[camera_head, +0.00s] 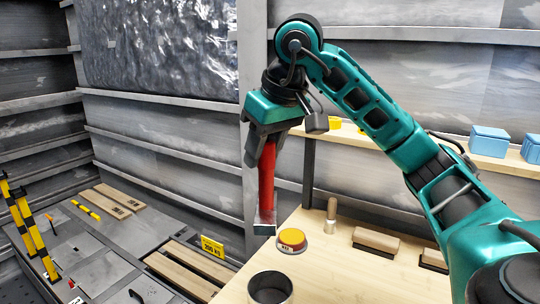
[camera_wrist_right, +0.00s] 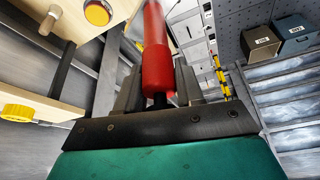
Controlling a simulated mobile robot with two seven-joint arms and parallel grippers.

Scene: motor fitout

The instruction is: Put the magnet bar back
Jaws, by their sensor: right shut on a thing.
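The magnet bar (camera_head: 267,180) is a red rod with a grey metal block at its lower end. It hangs nearly upright in the head view, above the left edge of the wooden bench. My right gripper (camera_head: 261,148) points down and is shut on the upper part of the red rod. In the right wrist view the magnet bar (camera_wrist_right: 156,55) stands out from between the fingers of my right gripper (camera_wrist_right: 158,88); its far end is cut off by the picture edge. My left gripper is in neither view.
The wooden bench (camera_head: 330,275) holds a round yellow-topped tin (camera_head: 292,240), an open metal cup (camera_head: 270,288), a small wooden-handled tool (camera_head: 331,215) and brushes (camera_head: 376,240). Behind is a shelf with blue boxes (camera_head: 489,141). A yellow sign (camera_head: 212,247) and planks (camera_head: 175,272) lie lower left.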

